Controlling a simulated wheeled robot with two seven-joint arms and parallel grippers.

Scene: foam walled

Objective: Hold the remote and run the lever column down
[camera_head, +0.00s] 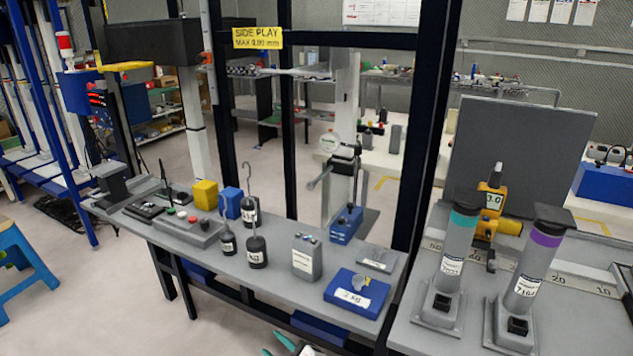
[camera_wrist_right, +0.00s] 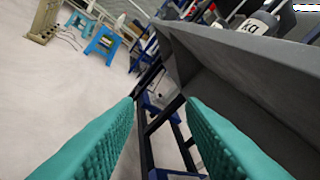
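A pale upright column (camera_head: 346,95) with a grey lever arm (camera_head: 322,177) and a round dial (camera_head: 330,142) stands behind the black frame. I cannot tell for sure which object is the remote. A flat grey box with red and green buttons (camera_head: 178,228) lies on the near bench, and a small upright grey box with buttons (camera_head: 307,257) stands further right on it. My right gripper (camera_head: 285,345) shows at the bottom edge, below the bench front. In the right wrist view its teal fingers (camera_wrist_right: 160,105) are spread with nothing between them. My left gripper is out of view.
The bench (camera_head: 215,260) also bears hooked weights (camera_head: 256,252), a blue box (camera_head: 356,293) and a yellow block (camera_head: 205,194). Two capped cylinders (camera_head: 455,262) stand on the right-hand bench. A blue stool (camera_head: 22,262) stands at the left. The floor before the bench is clear.

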